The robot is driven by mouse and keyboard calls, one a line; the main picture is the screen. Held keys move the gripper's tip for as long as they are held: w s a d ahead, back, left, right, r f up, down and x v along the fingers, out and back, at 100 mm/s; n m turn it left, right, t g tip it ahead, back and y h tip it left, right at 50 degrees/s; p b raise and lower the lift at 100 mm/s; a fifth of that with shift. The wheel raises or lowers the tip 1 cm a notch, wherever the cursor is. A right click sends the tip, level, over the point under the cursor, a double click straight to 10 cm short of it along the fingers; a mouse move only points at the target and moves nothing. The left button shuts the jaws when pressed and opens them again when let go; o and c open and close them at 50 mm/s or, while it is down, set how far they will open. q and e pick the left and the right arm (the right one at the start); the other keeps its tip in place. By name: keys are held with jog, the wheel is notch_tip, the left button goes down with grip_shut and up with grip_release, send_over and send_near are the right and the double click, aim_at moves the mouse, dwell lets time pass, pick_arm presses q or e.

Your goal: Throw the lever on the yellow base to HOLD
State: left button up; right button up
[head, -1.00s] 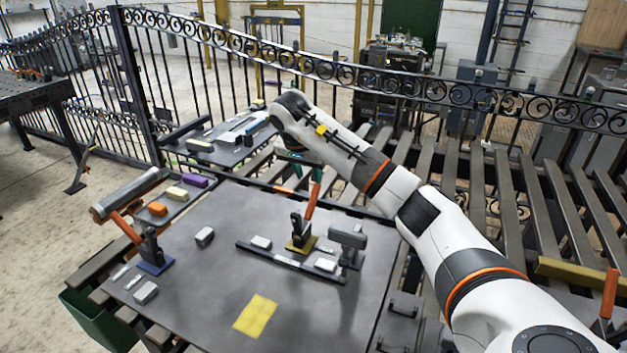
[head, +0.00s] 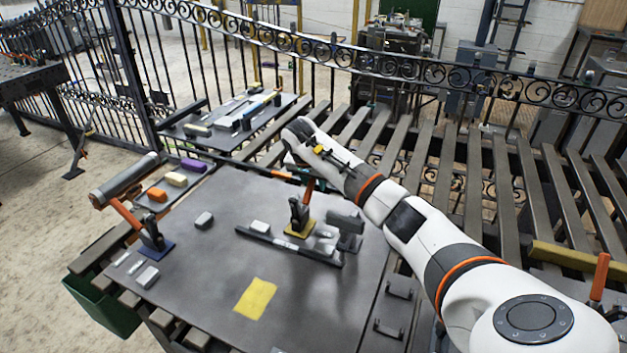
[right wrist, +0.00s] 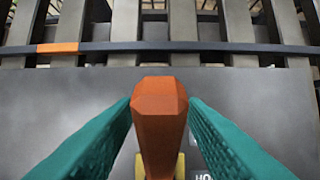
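The lever on the yellow base (head: 302,229) stands on the dark panel, with a black body and an orange handle (head: 308,187) rising upright. In the right wrist view the handle (right wrist: 160,110) is end-on, between the two green fingers. My right gripper (head: 298,174) is at the top of this handle, one finger on each side. The fingers look open, with narrow gaps to the handle lower down. Part of a label reading "HO" (right wrist: 203,177) shows right of the base; the rest is hidden. My left gripper is not in view.
A second orange lever on a blue base (head: 155,248) stands at the left by a grey cylinder (head: 125,178). A dark bar (head: 265,238) and a grey block (head: 347,225) lie close to the yellow base. A yellow patch (head: 255,298) marks the clear front panel.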

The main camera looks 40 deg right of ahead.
jog(key=shift+f, duration=0.1)
grip_shut()
